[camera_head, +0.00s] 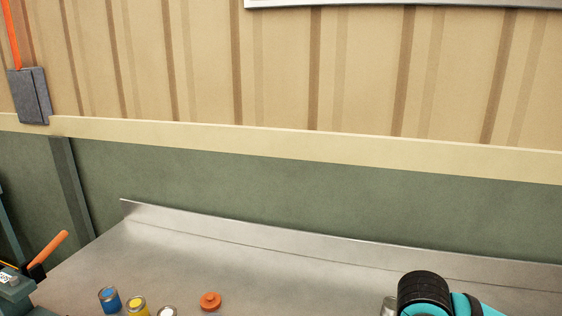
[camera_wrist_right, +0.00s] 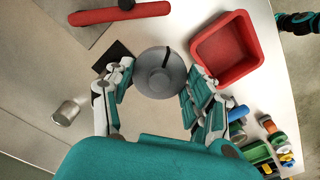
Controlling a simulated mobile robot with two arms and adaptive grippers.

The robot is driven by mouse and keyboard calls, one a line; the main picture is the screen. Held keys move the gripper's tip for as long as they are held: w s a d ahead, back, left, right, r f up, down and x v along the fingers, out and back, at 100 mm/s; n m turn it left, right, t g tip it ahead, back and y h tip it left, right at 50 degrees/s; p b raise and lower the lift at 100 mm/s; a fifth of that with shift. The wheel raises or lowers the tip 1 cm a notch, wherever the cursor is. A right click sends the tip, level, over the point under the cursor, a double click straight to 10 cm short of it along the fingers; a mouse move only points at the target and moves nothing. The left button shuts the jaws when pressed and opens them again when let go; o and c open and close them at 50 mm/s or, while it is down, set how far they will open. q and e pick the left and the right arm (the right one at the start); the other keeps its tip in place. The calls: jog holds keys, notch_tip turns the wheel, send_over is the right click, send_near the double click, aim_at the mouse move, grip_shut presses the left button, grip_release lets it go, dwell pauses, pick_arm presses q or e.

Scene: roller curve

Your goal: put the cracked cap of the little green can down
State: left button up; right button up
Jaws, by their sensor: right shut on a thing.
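In the right wrist view my right gripper (camera_wrist_right: 160,76) is shut on a grey round cap (camera_wrist_right: 157,88) with a raised knob in its middle. A thin dark line, like a crack, runs at the cap's upper edge. The cap is between the two fingers, over the pale worktop; I cannot tell its height. A green thing (camera_wrist_right: 256,153) shows among small items at the lower right; I cannot tell whether it is the little green can. In the head view my right arm is at the bottom right and its gripper is out of frame. My left gripper is not identifiable.
A red square tray (camera_wrist_right: 225,50) is right of the cap. A red rod (camera_wrist_right: 120,13) lies beyond, a silver can (camera_wrist_right: 66,113) left. In the head view blue (camera_head: 110,300) and yellow (camera_head: 137,306) cans and an orange lid (camera_head: 210,301) stand on the metal bench (camera_head: 230,255).

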pick_arm(q)
jog(key=shift+f, duration=0.2)
pick_arm(e)
jog(key=s+m, duration=0.1)
jog(key=m, duration=0.2)
jog(key=shift+s+d+r, duration=0.1)
jog(key=shift+s+d, duration=0.2)
jog(key=shift+s, duration=0.05)
jog(key=w+a+f+m, duration=0.1)
jog(key=w+a+m, duration=0.1)
jog(key=w, duration=0.6)
jog(key=w+a+f+m, duration=0.1)
jog(key=w+m, duration=0.1)
jog(key=w, duration=0.7)
notch_tip(320, 180, down, 5)
jog(key=shift+s+a+f+p, duration=0.1)
jog(key=shift+f+p, duration=0.05)
jog(key=shift+p, duration=0.8)
pick_arm(q)
jog(key=shift+w+a+r+p, duration=0.2)
jog(key=shift+w+a+r, duration=0.05)
jog(key=shift+w+r, duration=0.45)
jog(key=shift+w+a+r+p, duration=0.15)
jog(key=shift+w+a+r, duration=0.1)
jog(key=shift+w+r, duration=0.35)
pick_arm(e)
jog(key=shift+f, duration=2.3)
pick_arm(q)
jog(key=shift+r, duration=0.15)
